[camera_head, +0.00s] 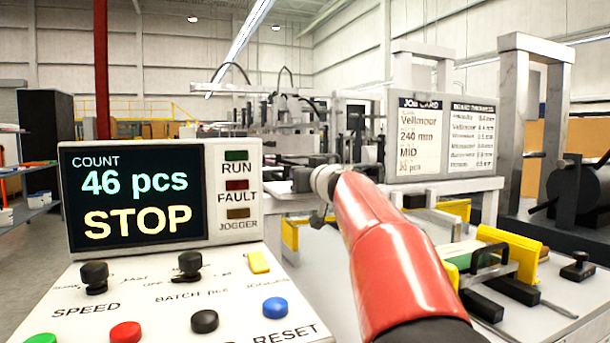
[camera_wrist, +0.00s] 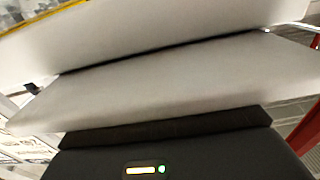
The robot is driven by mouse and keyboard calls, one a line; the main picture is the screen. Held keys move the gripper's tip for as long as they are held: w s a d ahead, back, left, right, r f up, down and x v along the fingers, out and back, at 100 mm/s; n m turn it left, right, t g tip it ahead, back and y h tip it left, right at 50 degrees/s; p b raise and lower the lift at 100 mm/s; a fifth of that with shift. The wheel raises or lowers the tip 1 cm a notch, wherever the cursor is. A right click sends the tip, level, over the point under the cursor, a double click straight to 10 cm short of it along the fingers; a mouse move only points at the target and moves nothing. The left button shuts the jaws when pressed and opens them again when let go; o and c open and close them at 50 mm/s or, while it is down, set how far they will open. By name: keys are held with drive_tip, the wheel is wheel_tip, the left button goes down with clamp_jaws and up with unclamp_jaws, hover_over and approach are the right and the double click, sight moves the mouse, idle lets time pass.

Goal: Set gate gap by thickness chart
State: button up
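The job card (camera_head: 419,158) stands on a panel behind the machine; I read "Vellmour", "240 mm" and "MID". The board thickness chart (camera_head: 472,152) is beside it on the right; its rows are too small to read surely. Yellow side plates (camera_head: 508,253) and metal parts stand on the machine table at right; I cannot tell which part is the gate. My red arm reaches up mid-picture in the head view; its fingertips do not show clearly there. In the wrist view, the dark body with a status light is mine, below two broad pale surfaces separated by a thin dark line.
The control panel (camera_head: 170,295) at left carries black knobs and coloured buttons. Its display (camera_head: 135,195) reads "COUNT 46 pcs" and "STOP". A black knob (camera_head: 578,267) sits at the table's right. A grey frame (camera_head: 515,130) rises at back right. Floor shows at far left.

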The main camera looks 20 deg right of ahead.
drive_tip(key=c, duration=0.5)
drive_tip(key=shift+d+f+b, duration=0.1)
drive_tip(key=shift+b, duration=0.25)
drive_tip(key=y+b, duration=0.1)
drive_tip(key=n+y+b, duration=0.1)
drive_tip(key=shift+d+f+n+y, duration=0.2)
drive_tip(key=shift+n+y, duration=0.1)
drive_tip(key=n+y, duration=0.1)
drive_tip(key=n+y+b, duration=0.1)
drive_tip(key=y, duration=0.1)
drive_tip(key=shift+d+r+g, duration=0.1)
drive_tip(key=shift+r+g, duration=0.1)
drive_tip(key=shift+g, duration=0.2)
drive_tip(key=shift+w+r+n+g+y+p, duration=0.1)
drive_tip(key=shift+n+g+y+p, duration=0.1)
drive_tip(key=shift+n+g+y, duration=0.4)
drive_tip(key=shift+r+n+g+y+p, duration=0.1)
drive_tip(key=shift+n+g+y+p, duration=0.1)
drive_tip(key=shift+n+y, duration=0.65)
drive_tip(key=shift+f+y, duration=0.1)
drive_tip(key=shift+y, duration=0.25)
drive_tip(key=o, duration=1)
